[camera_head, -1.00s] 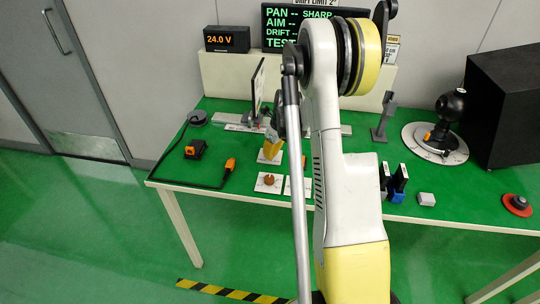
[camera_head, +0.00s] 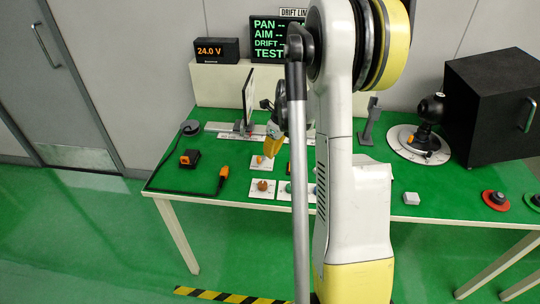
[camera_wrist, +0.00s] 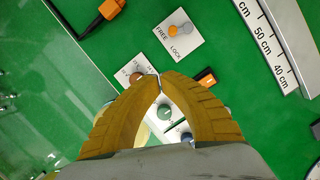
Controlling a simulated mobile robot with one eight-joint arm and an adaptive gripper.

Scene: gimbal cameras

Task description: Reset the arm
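My arm rises through the middle of the head view, its white upper link and yellow-rimmed joint hiding much of the table's centre. My gripper (camera_head: 264,152) has yellow-orange fingers and hangs over the green table (camera_head: 225,150), left of the arm. In the wrist view, the fingertips of my gripper (camera_wrist: 158,77) meet, or nearly so, and the fingers bow apart behind them. Nothing shows held between them. Below the tips lie a plate with an orange-brown knob (camera_wrist: 136,77) and a plate with a dark green knob (camera_wrist: 164,112), both partly covered by the fingers.
A FREE/LOCK plate (camera_wrist: 178,36) and a centimetre scale (camera_wrist: 270,30) lie near the gripper. A black cable with an orange plug (camera_head: 223,173) lies at left.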

